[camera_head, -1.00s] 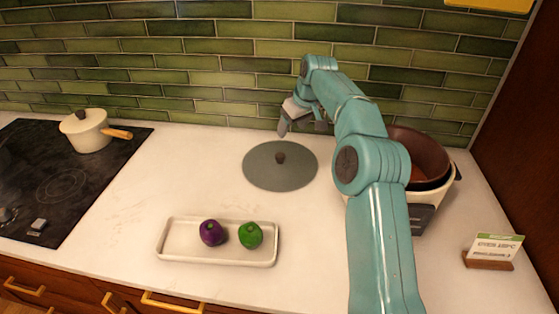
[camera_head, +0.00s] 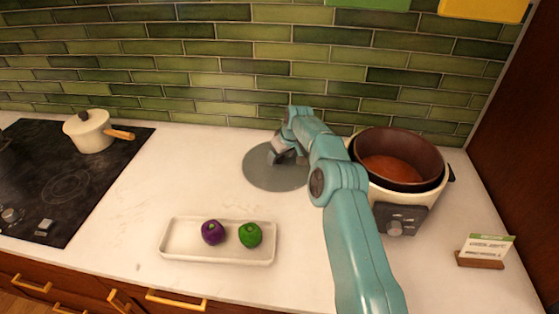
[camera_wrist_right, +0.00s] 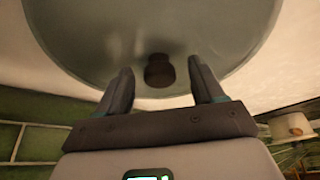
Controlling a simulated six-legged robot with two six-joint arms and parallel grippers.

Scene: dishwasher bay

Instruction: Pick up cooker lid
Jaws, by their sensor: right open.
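The cooker lid (camera_head: 262,178) is a round grey-green disc lying on the white counter, left of the cooker. Its dark knob (camera_wrist_right: 159,70) shows in the right wrist view, between and just beyond the fingertips. My right gripper (camera_head: 279,156) is over the lid in the head view and hides the knob there. In the right wrist view the right gripper (camera_wrist_right: 160,82) is open, with one finger on each side of the knob's line and nothing held. My left gripper is not in view.
The cooker (camera_head: 408,208) with a brown inner pot (camera_head: 412,150) stands right of my arm. A white tray (camera_head: 190,250) holds a purple and a green vegetable. A lidded pot (camera_head: 90,133) stands on the black hob (camera_head: 60,180). A sign (camera_head: 487,246) stands at right.

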